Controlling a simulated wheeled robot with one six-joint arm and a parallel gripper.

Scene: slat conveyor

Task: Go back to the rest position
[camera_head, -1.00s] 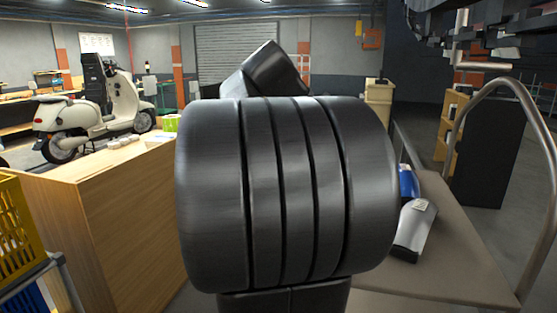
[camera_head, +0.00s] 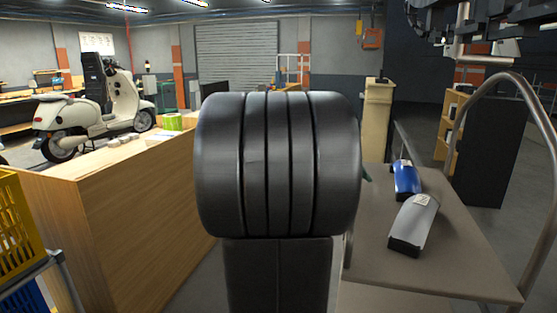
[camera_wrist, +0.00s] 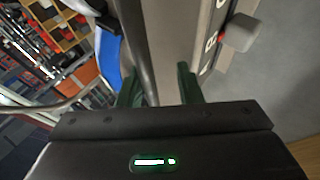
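My gripper (camera_wrist: 160,72) shows in the wrist view with its two dark green fingers apart. Nothing is held between them; a pale surface and a dark rail show beyond the gap. In the head view my black arm link fills the middle and hides nearly all of the gripper. Only a small dark green bit shows at the link's right edge, just over the cart (camera_head: 372,255).
A blue item (camera_head: 406,183) and a grey item (camera_head: 418,222) with white labels lie on the cart. The cart's handle (camera_head: 520,78) rises at right. A wooden counter (camera_head: 130,225) stands at left, a yellow crate (camera_head: 14,215) at far left, a scooter (camera_head: 75,118) behind.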

